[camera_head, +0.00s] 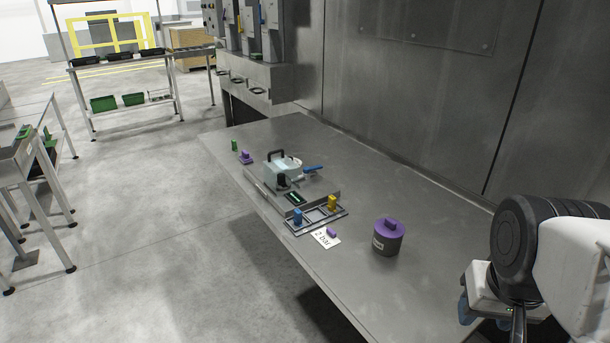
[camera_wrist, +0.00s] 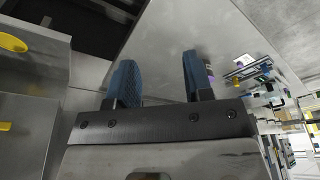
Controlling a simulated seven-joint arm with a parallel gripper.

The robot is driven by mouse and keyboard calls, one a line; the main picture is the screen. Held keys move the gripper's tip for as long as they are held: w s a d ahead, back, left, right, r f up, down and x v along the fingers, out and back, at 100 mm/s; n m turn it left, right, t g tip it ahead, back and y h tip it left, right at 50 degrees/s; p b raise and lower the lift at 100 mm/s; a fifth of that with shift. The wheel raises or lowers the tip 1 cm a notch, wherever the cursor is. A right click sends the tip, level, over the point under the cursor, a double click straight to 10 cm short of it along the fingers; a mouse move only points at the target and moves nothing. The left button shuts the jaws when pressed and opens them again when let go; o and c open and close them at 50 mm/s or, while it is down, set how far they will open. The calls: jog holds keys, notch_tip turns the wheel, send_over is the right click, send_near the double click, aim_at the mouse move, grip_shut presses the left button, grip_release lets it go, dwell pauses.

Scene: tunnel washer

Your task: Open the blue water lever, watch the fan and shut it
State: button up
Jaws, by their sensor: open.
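The blue lever (camera_head: 313,169) sticks out to the right from a small grey machine (camera_head: 275,174) on the steel table. The machine has a round, pale top part (camera_head: 289,163) and a black handle. I cannot make out a fan in it at this size. My gripper shows in the wrist view (camera_wrist: 161,76), its two blue fingers apart with nothing between them. In the head view my arm is at the lower right, far from the lever, and hides most of the gripper.
A dark pot with a purple lid (camera_head: 388,237) stands between my arm and the machine. A tray with blue and yellow blocks (camera_head: 316,216) and a "2 bar" card (camera_head: 326,238) lie before the machine. A steel wall (camera_head: 420,90) borders the table. Bare tabletop lies right of the machine.

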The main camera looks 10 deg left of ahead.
jog(key=w+a+r+n, duration=0.2)
jog(key=w+r+n, duration=0.1)
jog(key=w, duration=0.6)
jog(key=w+a+r+n, duration=0.2)
jog(key=w+r+n, duration=0.1)
jog(key=w, duration=0.6)
jog(key=n+h, duration=0.3)
jog(key=n, duration=1.7)
send_over(317, 166)
jog(key=s+a, duration=0.2)
jog(key=a, duration=0.1)
notch_tip(317, 166, down, 15)
jog(key=shift+s+d+r, duration=0.1)
jog(key=shift+r, duration=0.1)
jog(key=shift+f, duration=0.1)
jog(key=shift+x, duration=3.8)
jog(key=shift+d, duration=0.15)
